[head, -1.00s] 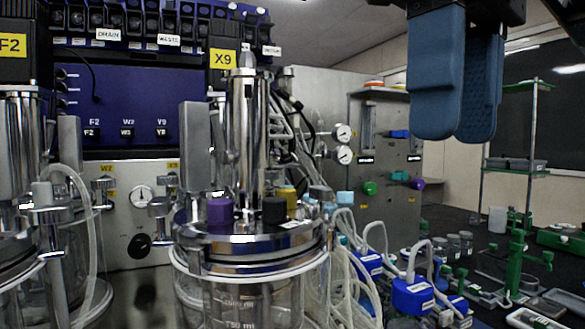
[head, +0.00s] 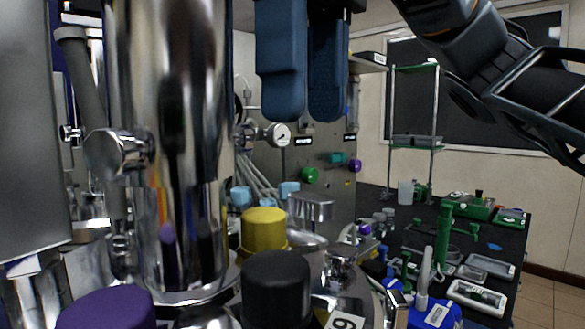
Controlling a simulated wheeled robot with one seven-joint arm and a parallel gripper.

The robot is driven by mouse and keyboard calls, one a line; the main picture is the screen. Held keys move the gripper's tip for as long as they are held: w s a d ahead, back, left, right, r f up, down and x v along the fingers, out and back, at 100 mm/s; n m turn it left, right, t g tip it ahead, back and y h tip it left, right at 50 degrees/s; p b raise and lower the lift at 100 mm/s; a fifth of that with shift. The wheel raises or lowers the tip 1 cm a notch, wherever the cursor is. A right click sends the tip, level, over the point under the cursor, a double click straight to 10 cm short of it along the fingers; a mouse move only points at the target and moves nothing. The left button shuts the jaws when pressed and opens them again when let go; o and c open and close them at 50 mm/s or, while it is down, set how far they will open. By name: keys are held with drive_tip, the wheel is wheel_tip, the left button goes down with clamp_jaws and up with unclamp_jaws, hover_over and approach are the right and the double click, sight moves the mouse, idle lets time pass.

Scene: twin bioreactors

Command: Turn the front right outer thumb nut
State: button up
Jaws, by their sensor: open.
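The steel-topped vessel fills the near left of the head view, with a tall chrome column (head: 165,120) on its lid. Black (head: 275,285), yellow (head: 264,228) and purple (head: 105,308) caps stand on the lid. Chrome fittings (head: 340,268) sit at the lid's right side, with a small metal piece (head: 397,298) at the lower right edge; I cannot tell which is the front right outer thumb nut. My gripper (head: 306,112) has two blue fingers pointing down, apart and empty. In the picture it is above the lid's right side, touching nothing.
A pressure gauge (head: 279,134) and a grey panel with green and purple knobs stand behind. A white label (head: 345,322) lies by the black cap. At right, a dark bench (head: 415,225) holds green stands, trays and blue-based parts. A tall plate (head: 25,130) blocks the far left.

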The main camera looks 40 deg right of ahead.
sight(307, 195)
wheel_tip(307, 195, down, 7)
drive_tip(key=shift+r+b, duration=0.2)
drive_tip(key=shift+b, duration=0.15)
drive_tip(key=shift+c, duration=0.4)
clamp_jaws()
